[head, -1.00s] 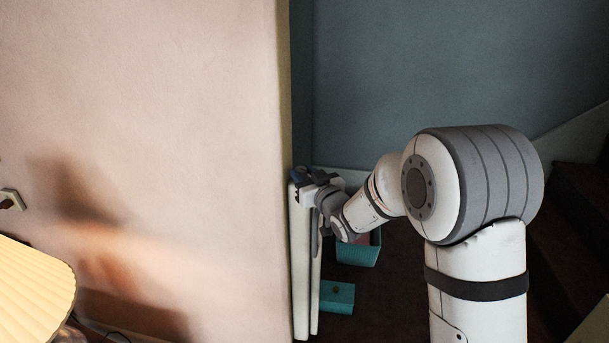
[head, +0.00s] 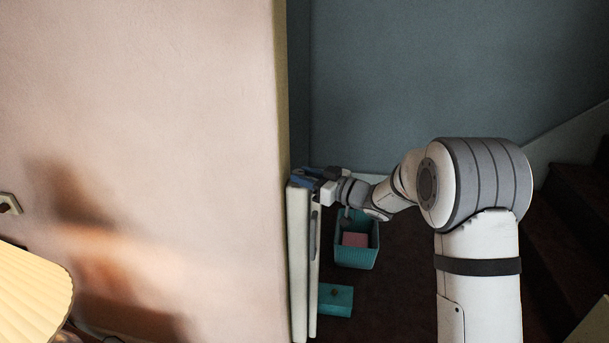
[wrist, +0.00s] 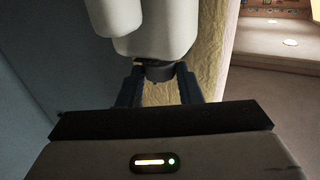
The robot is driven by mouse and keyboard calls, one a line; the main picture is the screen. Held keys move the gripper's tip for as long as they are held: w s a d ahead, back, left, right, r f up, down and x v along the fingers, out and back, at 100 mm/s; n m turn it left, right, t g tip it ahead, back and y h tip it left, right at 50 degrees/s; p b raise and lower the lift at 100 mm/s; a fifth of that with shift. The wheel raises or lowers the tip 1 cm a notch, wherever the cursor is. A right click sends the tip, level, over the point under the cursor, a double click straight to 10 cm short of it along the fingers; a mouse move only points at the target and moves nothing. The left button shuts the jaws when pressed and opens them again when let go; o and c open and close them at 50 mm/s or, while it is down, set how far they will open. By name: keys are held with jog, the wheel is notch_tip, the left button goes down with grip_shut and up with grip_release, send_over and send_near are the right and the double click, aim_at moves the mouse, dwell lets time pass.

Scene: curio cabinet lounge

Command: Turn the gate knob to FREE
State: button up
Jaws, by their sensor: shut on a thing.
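The white gate (head: 298,265) stands nearly edge-on beside the wall's end in the head view. My gripper (head: 308,178) is at the gate's top. In the wrist view the gate's white body (wrist: 155,30) fills the top middle, with the dark gate knob (wrist: 159,72) against it. My gripper (wrist: 159,88) has its two dark fingers on either side of the knob and is shut on it. The knob's markings and its FREE setting cannot be read. In the head view the knob is hidden by my gripper.
A teal basket (head: 357,255) with a pink thing (head: 355,239) and a teal box (head: 336,300) sit on the dark floor beyond the gate. Stairs (head: 560,235) are at the right. A pale wall (head: 150,120) closes the left, with a lampshade (head: 30,295) in front.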

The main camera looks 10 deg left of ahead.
jog(key=shift+n+g, duration=0.3)
jog(key=shift+g, duration=0.1)
jog(key=o, duration=0.7)
jog(key=b+v, duration=0.2)
jog(key=v, duration=0.5)
jog(key=shift+d, duration=0.45)
jog(key=shift+f, duration=0.1)
